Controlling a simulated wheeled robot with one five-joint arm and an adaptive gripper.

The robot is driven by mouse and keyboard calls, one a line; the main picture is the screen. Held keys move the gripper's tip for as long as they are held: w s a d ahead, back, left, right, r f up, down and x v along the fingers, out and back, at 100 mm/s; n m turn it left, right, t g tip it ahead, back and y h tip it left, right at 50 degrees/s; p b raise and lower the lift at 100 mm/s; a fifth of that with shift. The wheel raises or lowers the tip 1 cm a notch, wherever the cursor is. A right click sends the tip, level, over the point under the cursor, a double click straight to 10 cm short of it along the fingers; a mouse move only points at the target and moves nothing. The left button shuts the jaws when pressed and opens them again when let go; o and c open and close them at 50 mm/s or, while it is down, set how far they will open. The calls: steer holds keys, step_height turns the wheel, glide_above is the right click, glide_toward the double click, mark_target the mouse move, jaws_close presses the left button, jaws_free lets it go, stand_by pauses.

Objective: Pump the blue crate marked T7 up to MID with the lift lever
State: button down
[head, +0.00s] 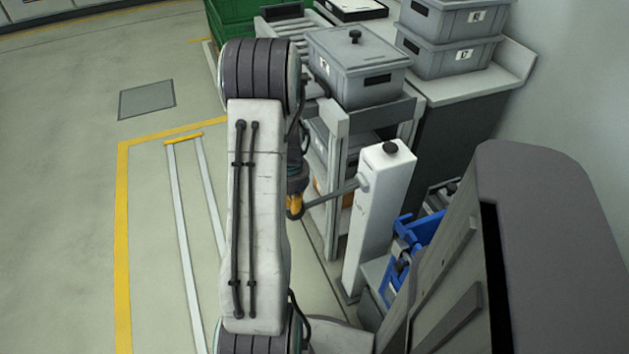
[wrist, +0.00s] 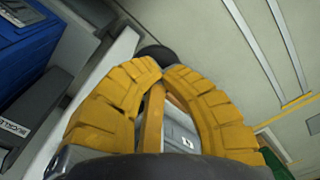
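The lift lever (head: 335,194) is a grey bar that sticks out to the left from a white post (head: 380,215) with a black knob on top. My gripper (head: 295,206) is at the lever's outer end. In the wrist view the yellow fingers (wrist: 164,70) come nearly together on the lever's end, and a black round end (wrist: 155,53) shows just past the tips. The blue crate (head: 425,232) is right of the post, low down and partly hidden by my body. It also shows at the upper left of the wrist view (wrist: 35,30). No T7 or MID mark is readable.
A rack with a grey lidded crate (head: 358,72) on top stands behind the post. Stacked grey crates (head: 452,55) sit on a bench at the back right. A green crate (head: 232,22) is at the far back. The floor to the left is open, with yellow and white lines.

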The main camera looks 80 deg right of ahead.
step_height(320, 180, up, 10)
steer(key=s+p, duration=0.1)
steer(key=p, duration=0.5)
steer(key=shift+d+f+p, duration=0.15)
steer(key=shift+d+p, duration=0.15)
steer(key=shift+p, duration=0.05)
steer(key=shift+f, duration=0.15)
steer(key=shift+f+b, duration=1.05)
steer(key=shift+w+a+f+b, duration=0.1)
steer(key=shift+w+f+b, duration=0.05)
steer(key=shift+f+b, duration=0.25)
steer(key=shift+w+a+f+b, duration=0.1)
steer(key=shift+f+b, duration=0.2)
steer(key=shift+f, duration=0.1)
steer(key=shift+w+a+f+b, duration=0.1)
steer(key=shift+w+f+b, duration=0.05)
steer(key=shift+f+b, duration=0.7)
